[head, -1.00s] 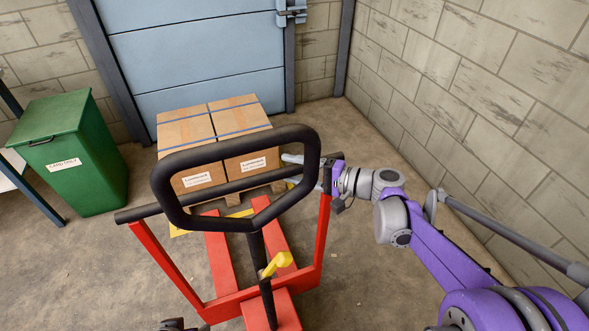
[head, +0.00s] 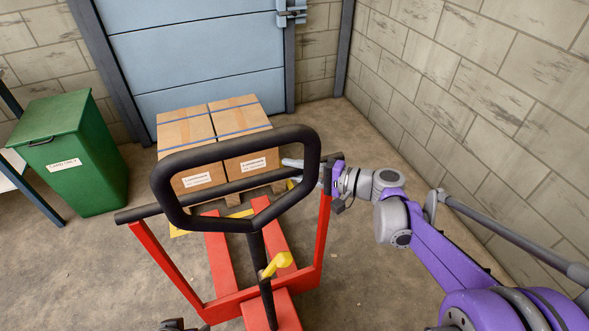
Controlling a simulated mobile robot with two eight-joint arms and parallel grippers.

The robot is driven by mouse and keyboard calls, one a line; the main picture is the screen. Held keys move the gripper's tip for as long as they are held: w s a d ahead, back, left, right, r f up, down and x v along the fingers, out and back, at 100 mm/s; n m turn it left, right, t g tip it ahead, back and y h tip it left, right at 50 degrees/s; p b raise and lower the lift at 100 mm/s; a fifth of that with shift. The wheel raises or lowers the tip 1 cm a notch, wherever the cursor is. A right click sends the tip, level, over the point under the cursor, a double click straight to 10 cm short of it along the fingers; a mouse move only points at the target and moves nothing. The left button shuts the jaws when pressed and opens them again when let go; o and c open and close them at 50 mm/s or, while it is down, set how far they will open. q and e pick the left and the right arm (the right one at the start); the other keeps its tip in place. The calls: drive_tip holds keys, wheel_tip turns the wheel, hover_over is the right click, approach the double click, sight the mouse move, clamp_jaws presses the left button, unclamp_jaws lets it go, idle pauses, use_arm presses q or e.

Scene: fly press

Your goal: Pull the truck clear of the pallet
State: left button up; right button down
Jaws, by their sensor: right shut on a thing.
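The red pallet truck (head: 222,262) stands in the middle, with a black loop handle (head: 313,165) and a black crossbar (head: 140,213) on red uprights. Its two red forks point toward the back; their far ends are partly hidden behind the handle and crossbar. The pallet (head: 232,197) lies beyond, mostly hidden under two cardboard boxes (head: 184,128). I cannot tell whether the fork tips are still under it. My right gripper (head: 327,176) is shut on the right end of the crossbar, beside the loop handle.
A green bin (head: 90,170) stands at the left beside a table (head: 22,183). A blue shutter door (head: 190,60) is behind the boxes. A block wall (head: 480,110) runs along the right, near my right arm. Yellow floor marking (head: 179,233) shows by the pallet.

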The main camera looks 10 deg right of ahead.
idle(0.8)
drive_tip(key=shift+s+d, duration=0.2)
drive_tip(key=shift+s, duration=0.9)
drive_tip(key=c, duration=0.9)
unclamp_jaws()
drive_tip(key=o, duration=0.3)
drive_tip(key=shift+w+f, duration=0.1)
drive_tip(key=shift+w, duration=0.05)
drive_tip(key=p+v, duration=0.1)
drive_tip(key=v, duration=1)
drive_tip(key=shift+a, duration=0.1)
